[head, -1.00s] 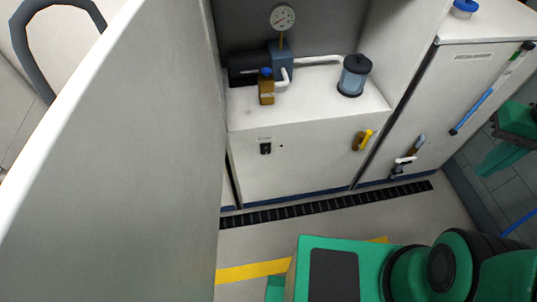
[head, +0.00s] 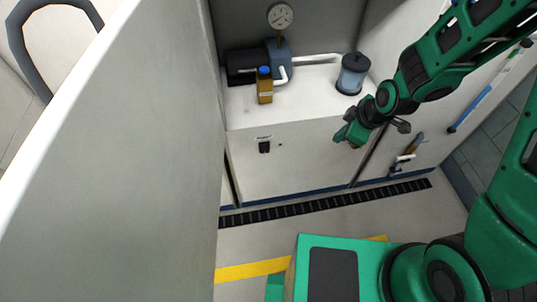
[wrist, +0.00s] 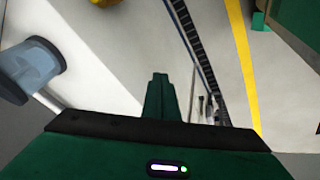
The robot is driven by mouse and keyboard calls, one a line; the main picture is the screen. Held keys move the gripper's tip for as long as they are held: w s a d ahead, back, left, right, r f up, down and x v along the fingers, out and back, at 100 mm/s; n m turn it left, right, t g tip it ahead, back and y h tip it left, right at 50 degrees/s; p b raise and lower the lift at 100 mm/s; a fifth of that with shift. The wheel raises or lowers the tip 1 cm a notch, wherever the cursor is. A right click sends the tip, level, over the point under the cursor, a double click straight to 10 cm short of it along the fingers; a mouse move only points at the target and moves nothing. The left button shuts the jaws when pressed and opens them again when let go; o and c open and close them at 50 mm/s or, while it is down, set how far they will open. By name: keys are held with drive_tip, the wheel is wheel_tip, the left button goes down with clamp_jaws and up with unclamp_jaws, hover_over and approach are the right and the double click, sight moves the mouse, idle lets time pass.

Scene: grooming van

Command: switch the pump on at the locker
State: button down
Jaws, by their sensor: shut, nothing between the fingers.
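The locker (head: 300,160) is a low white cabinet in the head view. A small black switch (head: 264,147) sits on its front, left of the middle, with a small dark dot beside it. The pump (head: 250,66), dark with a blue-grey block, stands on top below a round gauge (head: 280,16). My gripper (head: 345,138) is shut and empty in front of the locker's upper right front, well right of the switch. Its closed fingers (wrist: 159,95) also show in the wrist view. The switch is not visible in the wrist view.
A clear canister with a black lid (head: 353,75) stands on the locker near my arm; it also shows in the wrist view (wrist: 30,68). A brown bottle with a blue cap (head: 265,88) stands by the pump. A tall white panel (head: 120,150) fills the left. A floor grate (head: 320,204) runs along the locker.

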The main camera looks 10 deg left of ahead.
sight(265, 148)
drive_tip(key=s+a+f+n+y, duration=0.1)
drive_tip(key=s+a+f+n, duration=0.1)
drive_tip(key=a, duration=0.6)
drive_tip(key=s+a+f+n+y, duration=0.2)
drive_tip(key=a+f+n, duration=0.2)
drive_tip(key=a+f, duration=0.3)
drive_tip(key=shift+s+a, duration=0.35)
drive_tip(key=shift+a, duration=0.1)
drive_tip(key=shift+w+a+f, duration=1)
drive_tip(key=shift+w+f, duration=0.15)
drive_tip(key=shift+f, duration=0.25)
drive_tip(key=shift+w+a+f, duration=1)
drive_tip(key=shift+w+f, duration=0.2)
drive_tip(key=shift+f, duration=0.25)
drive_tip(key=shift+w+a+f, duration=1)
drive_tip(key=shift+w+f, duration=0.15)
drive_tip(key=shift+f, duration=0.25)
